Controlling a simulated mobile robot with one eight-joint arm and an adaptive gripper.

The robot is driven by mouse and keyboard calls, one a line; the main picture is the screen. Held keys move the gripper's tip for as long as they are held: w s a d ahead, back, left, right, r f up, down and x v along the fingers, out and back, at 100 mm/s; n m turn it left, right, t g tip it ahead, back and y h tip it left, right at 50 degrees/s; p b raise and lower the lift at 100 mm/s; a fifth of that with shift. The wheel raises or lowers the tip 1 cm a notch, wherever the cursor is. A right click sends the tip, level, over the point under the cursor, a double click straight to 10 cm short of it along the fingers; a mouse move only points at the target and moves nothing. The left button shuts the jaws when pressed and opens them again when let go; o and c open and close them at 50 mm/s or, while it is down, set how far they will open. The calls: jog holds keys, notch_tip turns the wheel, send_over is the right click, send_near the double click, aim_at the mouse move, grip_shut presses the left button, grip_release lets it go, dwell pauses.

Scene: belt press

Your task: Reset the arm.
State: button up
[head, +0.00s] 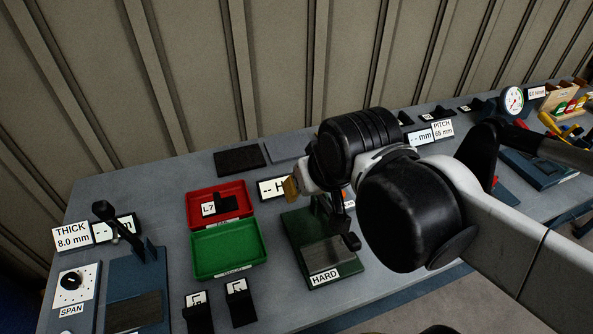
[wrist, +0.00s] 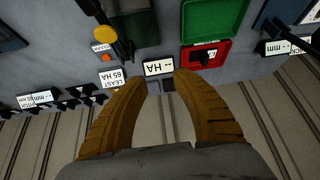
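My arm reaches in from the right in the head view, its black and white joints over the bench. My gripper shows in the wrist view (wrist: 162,80) as two yellow-brown fingers with their tips apart and only bench between them. In the head view a yellow finger (head: 291,188) shows above the green hardness tester (head: 302,263) marked HARD; the rest of the gripper is mostly hidden by the arm. The "-- HA" display (wrist: 159,67) appears just beyond the fingertips in the wrist view. The gripper seems to hold nothing.
A red tray (head: 190,206) holds a black piece labelled L7 (head: 226,204). An empty-looking green tray (head: 228,247) stands in front of it. Two black labelled pieces (head: 239,302) lie near the front. A thickness gauge (head: 137,277) stands left; gauges and a dial (head: 512,99) line the far right.

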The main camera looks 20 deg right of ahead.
jog(key=shift+s+d+f+t, duration=0.2)
jog(key=shift+s+d+f, duration=0.15)
jog(key=shift+s, duration=0.25)
jog(key=shift+s+d+f+t, duration=0.2)
jog(key=shift+s+f, duration=0.2)
jog(key=shift+s, duration=0.2)
notch_tip(320, 180, down, 2)
jog(key=shift+b, duration=0.95)
